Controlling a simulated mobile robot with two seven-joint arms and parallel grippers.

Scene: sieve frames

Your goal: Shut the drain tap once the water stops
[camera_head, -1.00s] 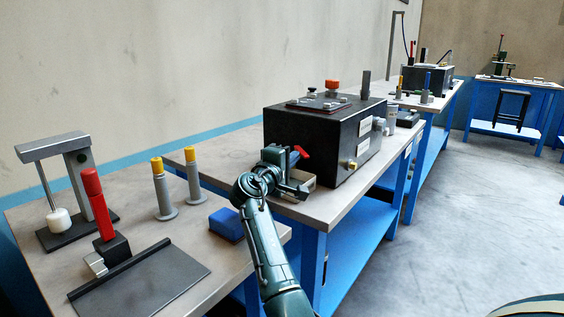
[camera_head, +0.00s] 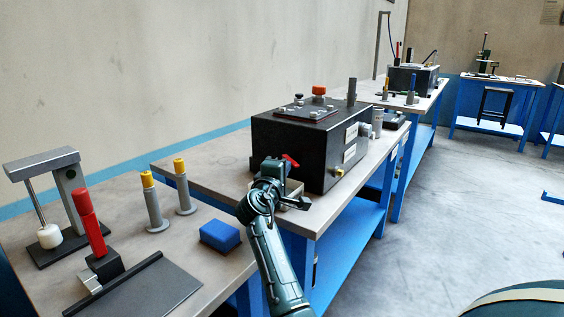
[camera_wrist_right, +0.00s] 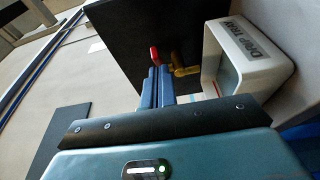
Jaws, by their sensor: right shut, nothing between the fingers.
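The drain tap has a red lever (camera_head: 291,160) on the near side of a black tank (camera_head: 325,172). In the right wrist view, the red lever (camera_wrist_right: 154,54) stands just beyond the fingertips. The tap's brass part (camera_wrist_right: 185,70) lies right of the fingers. My right gripper (camera_wrist_right: 157,76) is shut and empty, close to the lever; I cannot tell whether they touch. In the head view, my right gripper (camera_head: 277,170) hides part of the tap. A pale drip tray (camera_wrist_right: 273,72) sits beside the tap. No water stream can be made out. My left gripper is not in view.
A nearer bench at the left holds a red-handled tool (camera_head: 88,220), two grey posts with yellow tops (camera_head: 152,203), and a blue block (camera_head: 220,236). The tank's bench (camera_head: 215,162) has clear top left of the tank. Open floor lies right.

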